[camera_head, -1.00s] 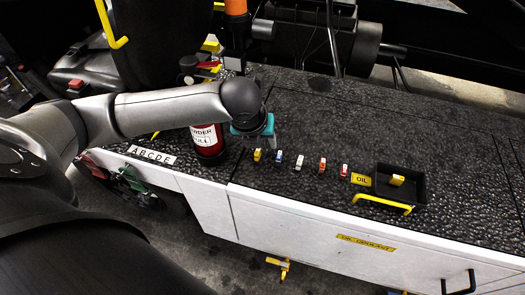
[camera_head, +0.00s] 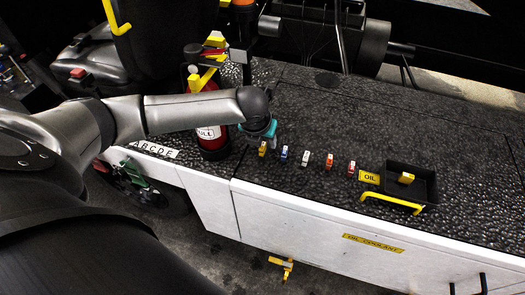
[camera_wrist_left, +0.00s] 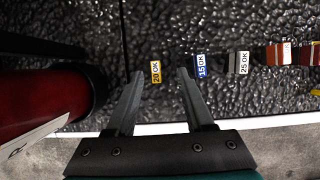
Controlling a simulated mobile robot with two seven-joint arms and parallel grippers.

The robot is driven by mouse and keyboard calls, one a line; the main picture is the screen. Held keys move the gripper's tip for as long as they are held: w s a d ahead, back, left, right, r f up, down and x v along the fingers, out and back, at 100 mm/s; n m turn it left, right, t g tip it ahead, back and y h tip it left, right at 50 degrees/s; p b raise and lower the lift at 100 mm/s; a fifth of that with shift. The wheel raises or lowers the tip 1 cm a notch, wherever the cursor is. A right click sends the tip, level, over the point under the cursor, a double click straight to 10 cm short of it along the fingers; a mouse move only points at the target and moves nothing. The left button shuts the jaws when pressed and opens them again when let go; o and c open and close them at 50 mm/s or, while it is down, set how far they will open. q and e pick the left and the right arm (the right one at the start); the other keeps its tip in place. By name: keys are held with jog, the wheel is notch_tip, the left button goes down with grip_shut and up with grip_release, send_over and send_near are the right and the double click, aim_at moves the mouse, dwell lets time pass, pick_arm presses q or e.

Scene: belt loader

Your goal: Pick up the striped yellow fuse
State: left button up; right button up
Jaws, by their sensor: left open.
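The striped yellow fuse, by its colour and place, is the yellow fuse (camera_head: 262,149) at the left end of a row on the black textured top. In the left wrist view this yellow fuse (camera_wrist_left: 155,72) carries a "20 OK" label and stands just beyond the fingertips, between their lines. Stripes are too small to make out. My left gripper (camera_wrist_left: 160,76) is open and empty, its two fingers apart. In the head view my left gripper (camera_head: 262,138) is close above and behind the yellow fuse. My right gripper is not in view.
To the right stand a blue fuse (camera_head: 284,154), a white fuse (camera_head: 305,158), an orange fuse (camera_head: 329,160) and a red fuse (camera_head: 351,167). A black tray (camera_head: 428,190) holds another yellow piece (camera_head: 406,178). A red extinguisher (camera_head: 212,146) stands close left of my gripper.

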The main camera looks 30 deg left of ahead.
aim_at(262, 147)
pick_arm(q)
jog(key=x, duration=0.1)
jog(key=b+x, duration=0.1)
jog(key=x, duration=0.2)
jog(key=shift+s+a+f, duration=0.15)
jog(key=shift+a+f, duration=0.1)
jog(key=shift+f, duration=0.1)
grip_shut()
